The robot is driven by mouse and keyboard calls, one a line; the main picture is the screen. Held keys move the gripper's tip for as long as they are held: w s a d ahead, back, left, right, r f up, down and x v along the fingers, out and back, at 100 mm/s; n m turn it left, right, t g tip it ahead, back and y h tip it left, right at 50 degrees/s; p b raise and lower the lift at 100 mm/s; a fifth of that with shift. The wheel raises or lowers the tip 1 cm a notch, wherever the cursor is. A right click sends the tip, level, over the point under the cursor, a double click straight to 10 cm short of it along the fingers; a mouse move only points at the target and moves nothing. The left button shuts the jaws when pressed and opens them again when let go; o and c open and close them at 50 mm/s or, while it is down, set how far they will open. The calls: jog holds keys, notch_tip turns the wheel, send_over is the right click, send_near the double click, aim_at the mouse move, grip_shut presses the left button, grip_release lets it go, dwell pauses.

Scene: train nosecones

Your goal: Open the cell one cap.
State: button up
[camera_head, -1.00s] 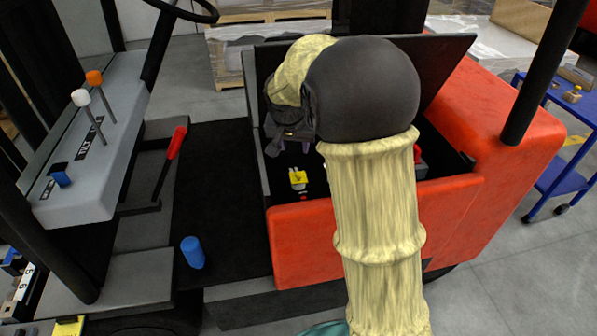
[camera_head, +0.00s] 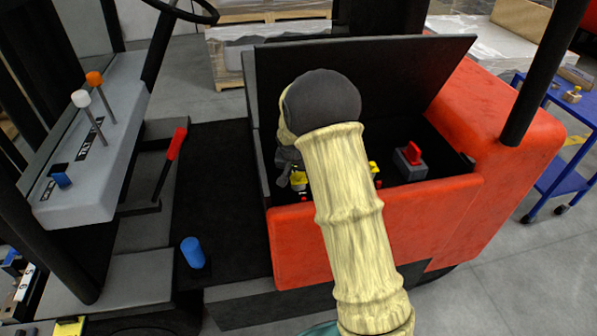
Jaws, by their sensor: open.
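The open battery compartment of the red vehicle holds yellow caps. One yellow cap (camera_head: 299,179) is at the left, right beside my gripper. Another yellow piece (camera_head: 374,168) peeks out to the right of my arm. I cannot read which of them is cell one. My gripper (camera_head: 286,182) is low in the left part of the compartment, open, partly hidden behind my arm's cream sleeve and dark joint. Whether its fingers touch the left cap is not clear.
A red switch on a grey block (camera_head: 410,158) stands in the compartment's right part. The raised black lid (camera_head: 420,65) stands behind. The red front wall (camera_head: 300,245) bounds the near side. A red-handled lever (camera_head: 170,160) and a blue knob (camera_head: 192,252) are at left.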

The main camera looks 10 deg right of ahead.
jog(key=shift+w+f, duration=0.15)
jog(key=shift+f, duration=0.1)
grip_shut()
jog(key=r+g+p, duration=0.1)
jog(key=p, duration=0.2)
jog(key=shift+w+p, duration=0.3)
jog(key=shift+p, duration=0.1)
jog(key=p, duration=0.2)
jog(key=w+g+p, duration=0.1)
jog(key=shift+r+g+p, duration=0.3)
jog(key=shift+p, duration=0.05)
jog(key=shift+w+g+p, duration=0.35)
jog(key=shift+g+p, duration=0.55)
jog(key=shift+p, duration=0.25)
